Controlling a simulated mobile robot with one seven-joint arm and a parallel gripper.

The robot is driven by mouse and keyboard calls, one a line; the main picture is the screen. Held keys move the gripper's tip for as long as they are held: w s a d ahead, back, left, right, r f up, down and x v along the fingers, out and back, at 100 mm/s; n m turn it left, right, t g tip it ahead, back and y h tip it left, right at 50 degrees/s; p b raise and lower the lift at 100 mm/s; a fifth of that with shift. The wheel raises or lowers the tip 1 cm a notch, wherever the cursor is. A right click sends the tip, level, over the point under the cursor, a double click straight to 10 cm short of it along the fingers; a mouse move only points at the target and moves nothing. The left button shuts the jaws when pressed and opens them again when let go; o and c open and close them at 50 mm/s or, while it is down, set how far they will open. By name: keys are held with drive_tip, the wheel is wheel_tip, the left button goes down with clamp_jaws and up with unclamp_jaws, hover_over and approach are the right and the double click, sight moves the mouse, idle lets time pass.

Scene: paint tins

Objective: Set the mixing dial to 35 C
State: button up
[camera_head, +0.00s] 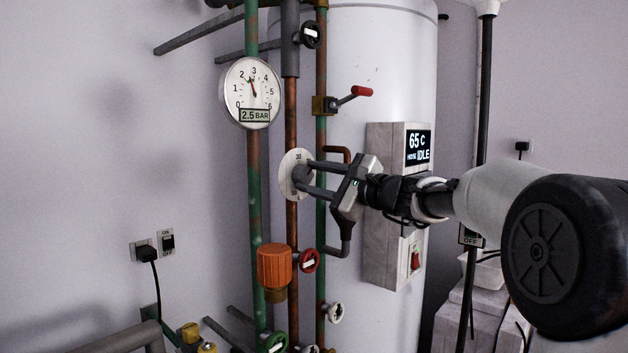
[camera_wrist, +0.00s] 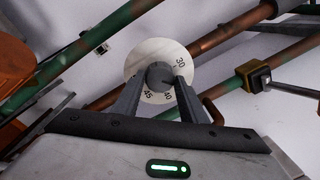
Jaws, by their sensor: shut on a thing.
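The mixing dial (camera_head: 289,175) is a round white plate on the copper pipe, left of centre in the head view. In the wrist view the dial plate (camera_wrist: 136,68) shows the numbers 30, 40 and 45 around a grey central knob (camera_wrist: 160,75). A 35 mark is not readable, and I cannot tell the exact setting. My gripper (camera_head: 303,179) reaches in from the right, its two fingers at the dial. In the wrist view my gripper (camera_wrist: 158,82) is shut on the knob, one finger on each side.
A pressure gauge (camera_head: 250,93) reads 2.5 BAR above the dial. A grey control box (camera_head: 385,220) shows 65 C and IDLE. A red-handled valve (camera_head: 343,99) and an orange cap (camera_head: 275,267) are close by. Green and copper pipes run vertically past the dial.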

drive_tip(key=o, duration=1.1)
drive_tip(key=shift+c, duration=0.2)
drive_tip(key=r+v, duration=0.1)
drive_tip(key=v, duration=1.6)
drive_tip(key=shift+d+f+p, duration=0.15)
drive_tip(key=shift+f+p, duration=0.15)
drive_tip(key=shift+f, duration=0.15)
drive_tip(key=shift+s, duration=0.1)
